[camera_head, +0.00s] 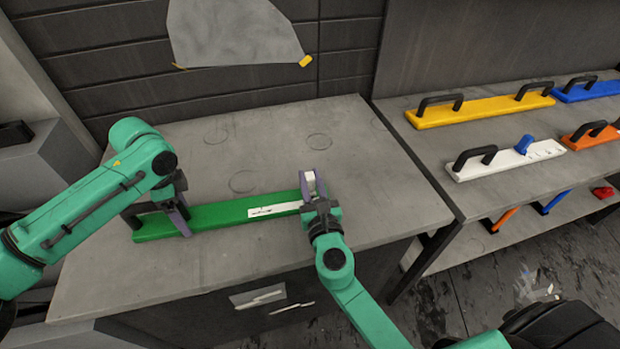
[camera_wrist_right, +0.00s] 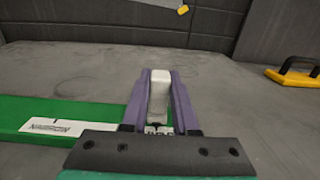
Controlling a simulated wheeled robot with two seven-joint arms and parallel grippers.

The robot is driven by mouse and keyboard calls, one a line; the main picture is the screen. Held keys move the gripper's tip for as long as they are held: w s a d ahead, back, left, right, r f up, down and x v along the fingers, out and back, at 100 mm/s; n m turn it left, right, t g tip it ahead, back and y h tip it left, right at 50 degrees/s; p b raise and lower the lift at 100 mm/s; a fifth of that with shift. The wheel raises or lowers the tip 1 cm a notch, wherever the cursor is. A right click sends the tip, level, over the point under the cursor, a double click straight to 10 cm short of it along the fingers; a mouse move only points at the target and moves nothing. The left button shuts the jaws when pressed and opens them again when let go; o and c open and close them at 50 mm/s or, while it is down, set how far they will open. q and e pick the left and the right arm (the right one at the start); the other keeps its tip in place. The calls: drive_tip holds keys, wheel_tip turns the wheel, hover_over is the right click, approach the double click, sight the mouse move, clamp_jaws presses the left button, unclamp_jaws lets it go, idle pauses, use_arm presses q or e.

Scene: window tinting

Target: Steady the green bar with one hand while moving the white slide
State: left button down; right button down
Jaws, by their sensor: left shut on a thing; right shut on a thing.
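The green bar (camera_head: 222,214) lies flat on the grey table. It also shows in the right wrist view (camera_wrist_right: 20,108), running in from the left. A white strip with dark markings (camera_head: 274,210) lies along its right part. My left gripper (camera_head: 180,220) is shut at the bar's left end, by a dark handle (camera_head: 134,218); the exact contact is partly hidden. My right gripper (camera_head: 311,184) is shut on the white slide (camera_wrist_right: 159,95) at the bar's right end. The slide's upright white block stands between the purple fingers; its base is hidden by the gripper.
The grey table (camera_head: 110,275) is clear behind and right of the bar. A shelf at the right holds a yellow bar (camera_head: 480,110), a white bar with a blue slide (camera_head: 505,160), an orange bar (camera_head: 590,136) and a blue bar (camera_head: 590,91). A grey sheet (camera_head: 235,35) hangs on the wall.

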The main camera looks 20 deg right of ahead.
drive_tip(key=shift+a, duration=0.1)
idle(0.7)
drive_tip(key=a, duration=1.2)
drive_tip(key=shift+w, duration=0.35)
drive_tip(key=c, duration=0.7)
unclamp_jaws()
drive_tip(key=shift+d, duration=0.1)
drive_tip(key=s, duration=1.2)
drive_tip(key=shift+a, duration=0.4)
use_arm(q)
unclamp_jaws()
